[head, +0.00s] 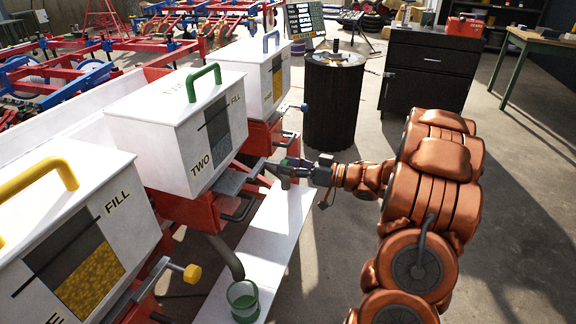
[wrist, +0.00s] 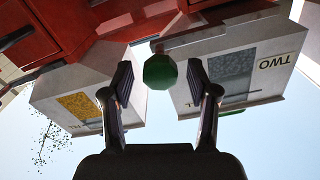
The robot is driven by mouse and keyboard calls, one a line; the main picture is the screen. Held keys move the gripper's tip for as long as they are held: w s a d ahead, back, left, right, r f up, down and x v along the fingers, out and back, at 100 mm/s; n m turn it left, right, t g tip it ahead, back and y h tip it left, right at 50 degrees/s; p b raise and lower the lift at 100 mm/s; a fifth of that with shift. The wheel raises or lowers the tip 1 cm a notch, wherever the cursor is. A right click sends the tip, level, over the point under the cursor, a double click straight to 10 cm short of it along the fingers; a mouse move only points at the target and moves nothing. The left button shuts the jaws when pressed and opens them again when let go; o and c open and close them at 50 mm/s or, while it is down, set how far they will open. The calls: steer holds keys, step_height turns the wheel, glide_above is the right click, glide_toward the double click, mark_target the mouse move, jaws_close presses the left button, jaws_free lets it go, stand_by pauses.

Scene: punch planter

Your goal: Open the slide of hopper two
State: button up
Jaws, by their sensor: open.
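Hopper two (head: 180,140) is the white box in the middle of the row in the head view, with a green top handle, a "TWO" label and a grey-filled window. It shows upside down in the wrist view (wrist: 235,95). The slide's green knob (wrist: 160,72) is between my fingertips in the wrist view, with a finger on each side and visible gaps. A bar runs from behind it towards hopper two. My gripper (head: 286,168) is open beside the red frame below hopper two. In the head view its fingers partly hide the knob.
A yellow-handled hopper (head: 70,230) with yellow fill and a yellow slide knob (head: 192,273) stands nearer. A blue-handled hopper (head: 262,80) stands farther. A green cup (head: 243,301) sits on the white board (head: 268,245) under a spout. A black bin (head: 334,100) stands behind my gripper.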

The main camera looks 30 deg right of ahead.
steer(key=v, duration=1.1)
steer(key=shift+d, duration=0.15)
steer(key=shift+s, duration=0.15)
steer(key=w+d+r+m+h+p, duration=0.1)
steer(key=w+d+r+h+p, duration=0.3)
steer(key=w+r+h+p, duration=0.45)
step_height(320, 180, up, 12)
steer(key=w+m+g+h+p, duration=0.1)
steer(key=m+g+h+p, duration=0.25)
steer(key=h+p, duration=0.35)
steer(key=s+a+r+g+y+p, duration=0.2)
steer(key=s+a+g+p, duration=0.4)
steer(key=s+a, duration=0.9)
steer(key=s+a+r+g+y+p, duration=0.2)
steer(key=s+a+r+g+p, duration=0.2)
steer(key=s+a, duration=1.1)
steer(key=s+g+p, duration=0.2)
steer(key=s, duration=0.5)
